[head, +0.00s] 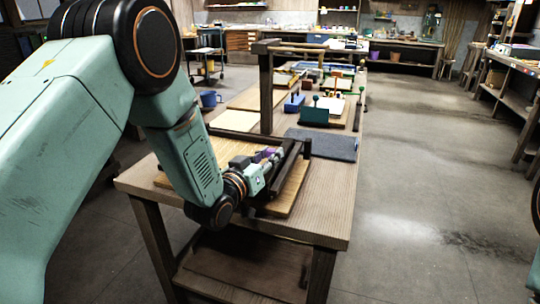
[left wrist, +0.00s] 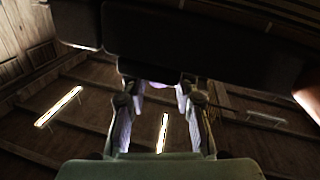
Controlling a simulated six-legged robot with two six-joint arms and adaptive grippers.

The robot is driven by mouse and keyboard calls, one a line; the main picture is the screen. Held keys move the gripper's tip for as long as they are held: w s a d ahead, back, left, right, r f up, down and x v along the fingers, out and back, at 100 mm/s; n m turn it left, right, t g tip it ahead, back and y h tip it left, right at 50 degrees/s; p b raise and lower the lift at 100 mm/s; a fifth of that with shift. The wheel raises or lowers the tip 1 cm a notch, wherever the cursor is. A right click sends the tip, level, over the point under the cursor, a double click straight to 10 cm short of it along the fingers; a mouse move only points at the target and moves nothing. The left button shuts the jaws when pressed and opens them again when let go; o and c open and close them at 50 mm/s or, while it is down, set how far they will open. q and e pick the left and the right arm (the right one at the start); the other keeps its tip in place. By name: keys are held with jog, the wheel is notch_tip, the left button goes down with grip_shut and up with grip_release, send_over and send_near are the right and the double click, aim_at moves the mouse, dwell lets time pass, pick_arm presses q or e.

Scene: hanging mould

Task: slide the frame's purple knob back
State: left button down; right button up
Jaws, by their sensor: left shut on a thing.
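The dark frame (head: 291,163) lies on a wooden board on the near workbench. Its purple knob (head: 265,152) shows as a small purple patch beside my gripper's fingers. My left gripper (head: 268,160) reaches in low from the left and is shut on the knob, which its fingers partly hide. In the left wrist view, the two fingers (left wrist: 161,92) point up beneath dark bars of the frame (left wrist: 200,40), with the ceiling behind. My right gripper is out of view.
The workbench (head: 325,205) has a bare strip at its front right. A grey mat (head: 335,146), a dark green block (head: 314,116) and a wooden stand (head: 266,85) are behind the frame. The floor at right is open.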

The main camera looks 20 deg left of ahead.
pick_arm(q)
jog(key=shift+d+f+h, duration=0.1)
jog(key=shift+d+h, duration=0.05)
jog(key=shift+h, duration=0.15)
jog(key=shift+d, duration=0.1)
jog(key=c, duration=1)
grip_release()
jog(key=v, duration=1.2)
